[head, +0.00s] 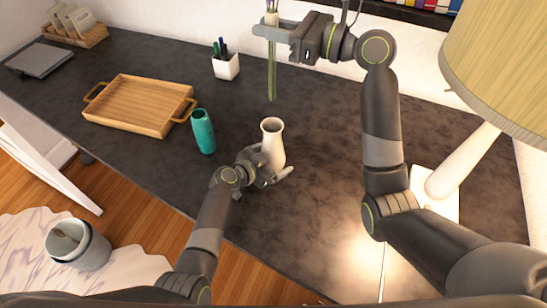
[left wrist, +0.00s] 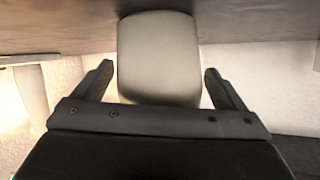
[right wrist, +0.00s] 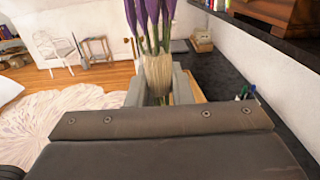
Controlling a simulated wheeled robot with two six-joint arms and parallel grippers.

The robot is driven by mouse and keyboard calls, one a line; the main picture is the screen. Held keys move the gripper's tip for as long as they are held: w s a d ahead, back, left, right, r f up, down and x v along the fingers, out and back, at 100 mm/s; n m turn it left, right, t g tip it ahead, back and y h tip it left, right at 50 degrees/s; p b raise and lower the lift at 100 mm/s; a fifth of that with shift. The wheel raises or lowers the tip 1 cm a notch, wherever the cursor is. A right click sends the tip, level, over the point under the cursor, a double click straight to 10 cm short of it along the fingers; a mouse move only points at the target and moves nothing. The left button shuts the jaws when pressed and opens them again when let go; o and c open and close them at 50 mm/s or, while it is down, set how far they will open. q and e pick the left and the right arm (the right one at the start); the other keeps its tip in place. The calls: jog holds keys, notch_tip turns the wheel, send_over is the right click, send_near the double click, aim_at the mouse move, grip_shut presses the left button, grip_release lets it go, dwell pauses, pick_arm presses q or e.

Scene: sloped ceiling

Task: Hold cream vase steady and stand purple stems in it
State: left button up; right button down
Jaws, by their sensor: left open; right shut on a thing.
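The cream vase (head: 272,140) stands upright on the dark desk (head: 330,150). My left gripper (head: 277,170) is open low at the vase, and in the left wrist view the vase (left wrist: 158,55) sits between its two fingers with gaps on both sides. My right gripper (head: 277,30) is shut on the purple stems (head: 271,80), held well above the desk behind the vase. In the head view the green stems hang down below the fingers and the flower heads are cut off. The right wrist view shows the purple flower heads (right wrist: 150,22) above a pale wrap between the fingers.
A teal vase (head: 203,132) stands left of the cream vase. A wooden tray (head: 140,105) and a white pen cup (head: 226,66) are further back. A lamp (head: 470,165) stands at the right.

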aim_at(272, 84)
pick_arm(q)
jog(key=shift+w+d, duration=0.1)
jog(key=shift+c, duration=0.4)
jog(key=c, duration=1.3)
jog(key=shift+o, duration=0.2)
pick_arm(e)
jog(key=shift+f, duration=6.5)
pick_arm(q)
jog(key=shift+f, duration=0.1)
pick_arm(e)
jog(key=c, duration=1.2)
grip_release()
jog(key=shift+d, duration=0.1)
